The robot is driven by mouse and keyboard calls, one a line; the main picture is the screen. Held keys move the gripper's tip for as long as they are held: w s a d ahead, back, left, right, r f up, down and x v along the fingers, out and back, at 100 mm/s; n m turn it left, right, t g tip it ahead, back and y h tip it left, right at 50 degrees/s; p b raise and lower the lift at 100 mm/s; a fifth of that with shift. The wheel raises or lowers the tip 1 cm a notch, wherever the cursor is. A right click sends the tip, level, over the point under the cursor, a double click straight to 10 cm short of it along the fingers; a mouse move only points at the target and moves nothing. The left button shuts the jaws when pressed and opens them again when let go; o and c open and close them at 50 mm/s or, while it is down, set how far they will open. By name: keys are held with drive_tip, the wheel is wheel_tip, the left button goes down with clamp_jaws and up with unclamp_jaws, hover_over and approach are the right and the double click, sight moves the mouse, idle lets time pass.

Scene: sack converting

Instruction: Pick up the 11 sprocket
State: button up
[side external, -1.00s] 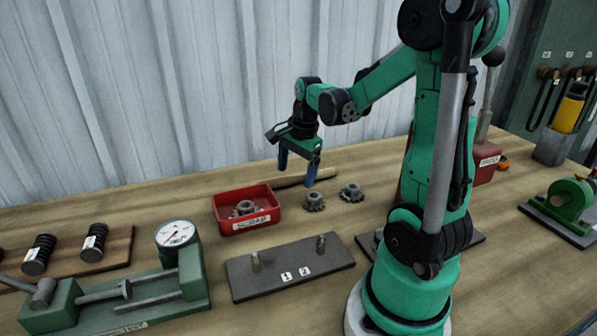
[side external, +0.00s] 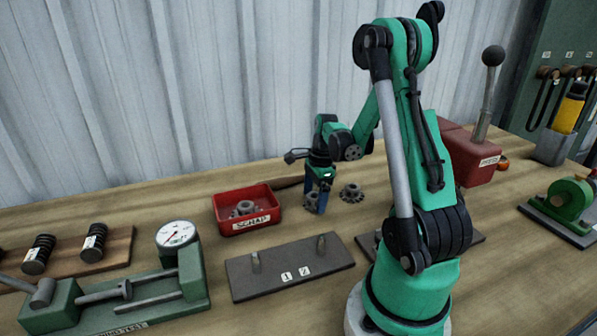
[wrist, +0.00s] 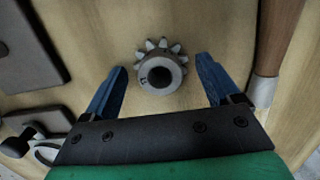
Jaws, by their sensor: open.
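A grey toothed sprocket (wrist: 160,72) with a dark centre hole lies on the bench between my fingers in the wrist view. It has a small dark mark on its hub that I cannot read for certain. My gripper (wrist: 160,88) is open, with one blue finger on each side of the sprocket and a visible gap to each. In the side view my gripper (side external: 318,201) points down at bench level and mostly hides this sprocket. A second sprocket (side external: 352,194) lies on the bench just to the right.
A red scrap tray (side external: 229,226) with a sprocket inside stands left of my gripper. A dark plate (side external: 270,278) with two upright pins, labelled 1 and 2, lies in front. A wooden handle (wrist: 277,38) lies nearby. A red lever unit (side external: 472,155) stands at right.

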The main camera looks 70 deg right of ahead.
clamp_jaws()
drive_tip(key=shift+r, duration=0.1)
